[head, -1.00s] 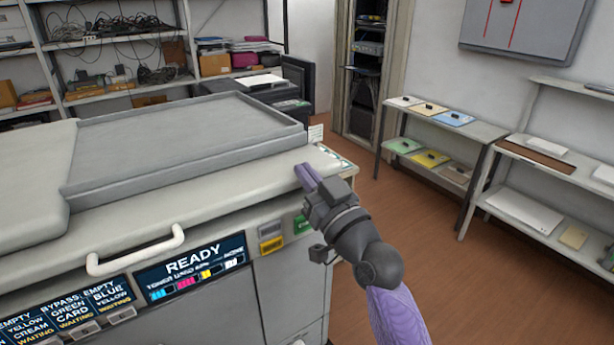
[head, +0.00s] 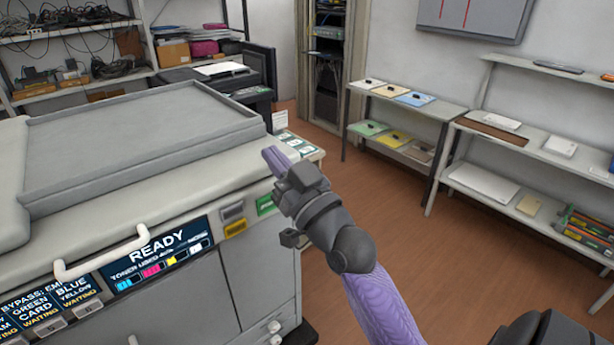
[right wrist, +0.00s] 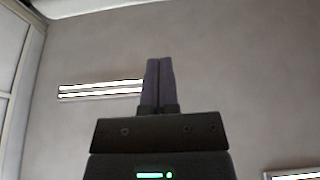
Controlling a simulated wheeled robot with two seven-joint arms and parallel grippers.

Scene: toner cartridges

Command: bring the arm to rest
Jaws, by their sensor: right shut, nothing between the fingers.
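My right arm reaches up from the lower right in the head view. Its gripper (head: 273,157) is in front of the right end of the big grey printer (head: 180,107), at about the height of its top edge in the picture. The purple fingers are together, with nothing between them. In the right wrist view the same shut fingers (right wrist: 159,85) point at a plain grey wall (right wrist: 230,60) with a bright light strip (right wrist: 100,90). My left gripper is not in view.
The printer's panel reads READY (head: 158,255). A low shelf with coloured sheets (head: 370,127) and a second shelf with white boxes (head: 483,181) stand along the right wall. Toner-like cartridges (head: 585,228) lie at the far right. Brown floor (head: 390,215) is open between.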

